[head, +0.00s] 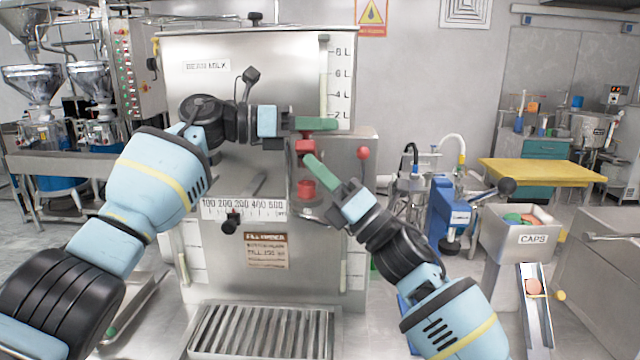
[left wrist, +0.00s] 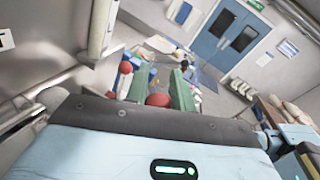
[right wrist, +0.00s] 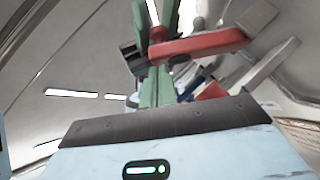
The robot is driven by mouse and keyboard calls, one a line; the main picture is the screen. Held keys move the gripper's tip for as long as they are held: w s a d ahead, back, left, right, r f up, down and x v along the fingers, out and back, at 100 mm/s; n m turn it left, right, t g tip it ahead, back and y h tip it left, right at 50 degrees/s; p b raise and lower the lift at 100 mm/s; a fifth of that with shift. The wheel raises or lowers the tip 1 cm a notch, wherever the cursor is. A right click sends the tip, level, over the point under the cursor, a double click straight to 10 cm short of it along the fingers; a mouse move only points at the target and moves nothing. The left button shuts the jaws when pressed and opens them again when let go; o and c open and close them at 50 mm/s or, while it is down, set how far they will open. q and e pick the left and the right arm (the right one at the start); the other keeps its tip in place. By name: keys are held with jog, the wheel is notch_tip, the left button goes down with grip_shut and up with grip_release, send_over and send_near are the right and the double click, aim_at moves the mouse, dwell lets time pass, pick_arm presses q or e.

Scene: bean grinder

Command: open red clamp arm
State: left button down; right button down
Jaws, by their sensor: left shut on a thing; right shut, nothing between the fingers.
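The red clamp arm (head: 305,147) is on the front of the steel machine. My left gripper (head: 318,124) is at its upper end, shut on it. In the left wrist view a rounded red end (left wrist: 158,99) sits between the two green fingers. In the right wrist view the clamp arm (right wrist: 200,44) shows as a red bar running to the right. My right gripper (head: 318,168) is shut and empty just below the clamp arm, its green fingertips (right wrist: 157,84) together. Whether they touch the bar I cannot tell.
A red cylindrical part (head: 306,189) sits beneath, close to my right gripper. A red ball knob (head: 364,153) stands out at the machine's right side. A ruler strip (head: 243,208) and black knob (head: 231,222) are lower left. A caps bin (head: 533,240) stands at right.

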pick_arm(q)
jog(key=shift+w+a+f, duration=0.1)
jog(key=shift+w+f, duration=0.1)
jog(key=shift+f, duration=0.15)
pick_arm(e)
jog(key=shift+w+d+r+t, duration=0.15)
jog(key=shift+w+r+t, duration=0.2)
jog(key=shift+r, duration=0.35)
pick_arm(q)
jog(key=shift+d, duration=0.3)
pick_arm(e)
jog(key=shift+w+d+r, duration=0.1)
jog(key=shift+w+d, duration=0.05)
pick_arm(q)
jog(key=c, duration=1.6)
grip_release()
jog(key=shift+f, duration=0.1)
jog(key=o, duration=0.4)
pick_arm(e)
jog(key=shift+w, duration=0.1)
pick_arm(q)
jog(key=shift+a, duration=0.1)
jog(key=v, duration=1.2)
jog(key=shift+r, duration=0.3)
pick_arm(e)
jog(key=shift+a+f, duration=0.2)
jog(key=shift+a, duration=0.1)
